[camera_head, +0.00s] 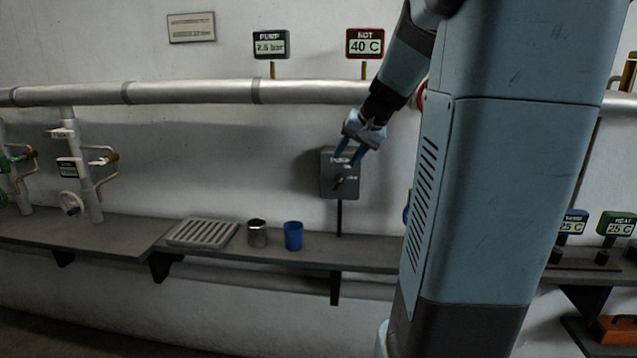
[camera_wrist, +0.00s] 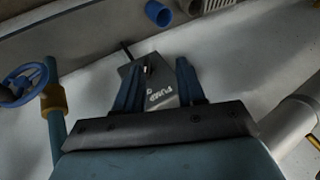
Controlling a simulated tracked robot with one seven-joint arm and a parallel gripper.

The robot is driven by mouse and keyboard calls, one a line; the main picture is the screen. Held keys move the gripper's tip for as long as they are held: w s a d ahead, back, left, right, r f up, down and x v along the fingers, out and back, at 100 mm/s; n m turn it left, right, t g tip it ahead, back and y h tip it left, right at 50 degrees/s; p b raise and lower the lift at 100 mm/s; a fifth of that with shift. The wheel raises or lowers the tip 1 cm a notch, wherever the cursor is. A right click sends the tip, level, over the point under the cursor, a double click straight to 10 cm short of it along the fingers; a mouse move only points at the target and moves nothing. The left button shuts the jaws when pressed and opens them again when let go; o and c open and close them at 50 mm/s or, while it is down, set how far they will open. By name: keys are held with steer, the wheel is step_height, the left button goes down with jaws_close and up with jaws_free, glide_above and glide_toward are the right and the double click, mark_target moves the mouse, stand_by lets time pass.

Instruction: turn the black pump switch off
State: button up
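The pump switch box (camera_head: 340,176) is a grey box on the wall, marked PUMP, with a small dark knob (camera_head: 338,184) on its front. It stands above the shelf, with a dark conduit running down from it. My gripper (camera_head: 350,157) is in front of the upper part of the box. I cannot tell which setting the knob points to.
A thick pipe (camera_head: 200,93) runs along the wall above the box. A blue handwheel (camera_wrist: 22,84) stands at left in the wrist view.

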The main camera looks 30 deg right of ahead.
steer(key=m, duration=0.2)
glide_toward(343, 176)
steer(key=s, duration=0.2)
steer(key=shift+t, duration=0.4)
steer(key=x, duration=1.3)
steer(key=shift+w+d, duration=0.1)
steer(key=shift+w, duration=0.3)
steer(key=shift+r, duration=0.1)
